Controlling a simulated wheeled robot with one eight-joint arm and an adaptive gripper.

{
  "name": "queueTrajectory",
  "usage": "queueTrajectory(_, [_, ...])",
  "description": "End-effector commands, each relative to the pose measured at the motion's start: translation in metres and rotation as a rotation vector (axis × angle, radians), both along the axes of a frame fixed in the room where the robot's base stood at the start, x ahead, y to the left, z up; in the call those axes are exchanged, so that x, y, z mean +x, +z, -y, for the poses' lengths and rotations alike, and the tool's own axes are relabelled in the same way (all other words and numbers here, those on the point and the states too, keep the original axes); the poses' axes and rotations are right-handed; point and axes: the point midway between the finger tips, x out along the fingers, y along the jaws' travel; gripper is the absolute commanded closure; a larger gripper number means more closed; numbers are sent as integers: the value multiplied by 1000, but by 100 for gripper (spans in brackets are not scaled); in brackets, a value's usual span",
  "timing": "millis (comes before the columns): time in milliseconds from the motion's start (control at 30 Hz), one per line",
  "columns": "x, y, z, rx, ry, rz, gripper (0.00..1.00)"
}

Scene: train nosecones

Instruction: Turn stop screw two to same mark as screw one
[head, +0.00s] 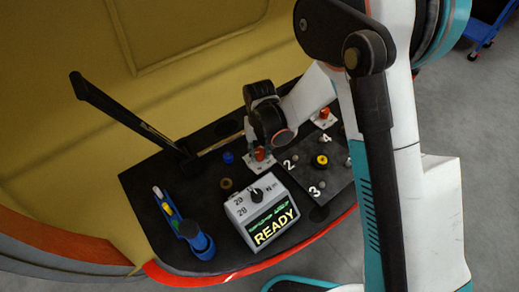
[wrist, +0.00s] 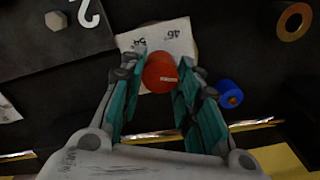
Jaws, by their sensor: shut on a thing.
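A red stop screw (wrist: 158,72) stands on a white scale plate (wrist: 178,38) in the wrist view; in the head view the screw (head: 260,154) sits near the numeral 2. My gripper (wrist: 161,80) is shut on this screw, with its teal fingers on either side. A short pale mark on the screw's top lies nearly level in the wrist view. Some figures show on the plate, but I cannot read them surely. A second red stop screw (head: 324,113) stands on its own white plate further back right; its mark is too small to tell.
A dark numbered block (head: 325,188) with a yellow knob (head: 320,161) lies right of my gripper. A torque box (head: 248,213) reading READY stands in front.

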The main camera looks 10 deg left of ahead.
Motion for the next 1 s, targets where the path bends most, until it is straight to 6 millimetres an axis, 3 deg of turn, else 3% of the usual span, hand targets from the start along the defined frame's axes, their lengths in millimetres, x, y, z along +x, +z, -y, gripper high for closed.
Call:
queueTrajectory(400, [0, 0, 0, 0, 6, 1, 94])
queueTrajectory(433, [0, 0, 0, 0, 6, 1, 65])
queueTrajectory(500, [0, 0, 0, 0, 6, 1, 50])
queueTrajectory(833, [0, 0, 0, 0, 6, 0, 49])
queueTrajectory(1000, [0, 11, 0, 0, 6, 0, 49])
